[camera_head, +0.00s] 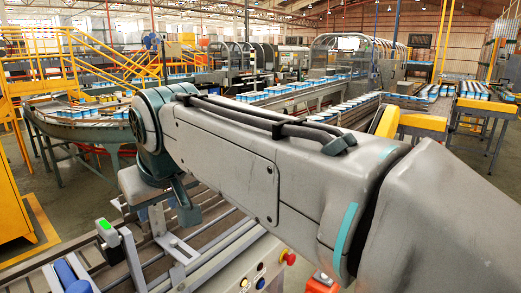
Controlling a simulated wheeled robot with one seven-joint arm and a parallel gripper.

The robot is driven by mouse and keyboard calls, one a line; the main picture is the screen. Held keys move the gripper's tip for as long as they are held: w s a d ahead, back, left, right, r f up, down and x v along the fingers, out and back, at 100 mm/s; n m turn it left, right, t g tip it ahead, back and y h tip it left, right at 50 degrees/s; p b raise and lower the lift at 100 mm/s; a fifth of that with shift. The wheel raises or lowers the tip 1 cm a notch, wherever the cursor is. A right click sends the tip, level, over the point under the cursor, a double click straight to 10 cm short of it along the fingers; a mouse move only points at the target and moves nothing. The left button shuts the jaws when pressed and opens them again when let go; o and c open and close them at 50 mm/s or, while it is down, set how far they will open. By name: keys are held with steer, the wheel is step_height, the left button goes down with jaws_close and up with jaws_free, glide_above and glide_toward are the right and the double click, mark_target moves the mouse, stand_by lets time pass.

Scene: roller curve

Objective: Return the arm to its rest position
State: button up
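My arm (270,160) fills the middle and right of the head view, a large grey link with black cables along its top. It reaches from the lower right to a dark teal joint (150,125) at the left. Below that joint hang a grey block and dark teal parts that look like my gripper (172,203), just above a roller conveyor (130,255). Its fingertips are not clear, so I cannot tell whether it is open or holds anything.
A control panel with a red button (289,257) sits below my arm. Blue rollers or cylinders (73,275) lie at lower left. A curved conveyor (85,130) with blue-and-white packs runs behind. Yellow stairs (100,55) stand at left, and yellow-edged conveyors (422,122) at right.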

steer(key=d+f+m+h, duration=0.25)
steer(key=d+f, duration=0.25)
steer(key=d, duration=0.6)
steer(key=d+f+m+h, duration=0.1)
steer(key=d+f+m, duration=0.3)
steer(key=d, duration=0.7)
steer(key=s+d+f+m+g+h, duration=0.1)
steer(key=s+d+f+m, duration=0.1)
steer(key=s+d+f, duration=0.6)
steer(key=d+f, duration=0.3)
steer(key=d, duration=0.1)
steer(key=shift+s+d+m, duration=0.15)
steer(key=shift+d+m, duration=0.1)
steer(key=shift+m, duration=0.1)
steer(key=shift+f, duration=0.1)
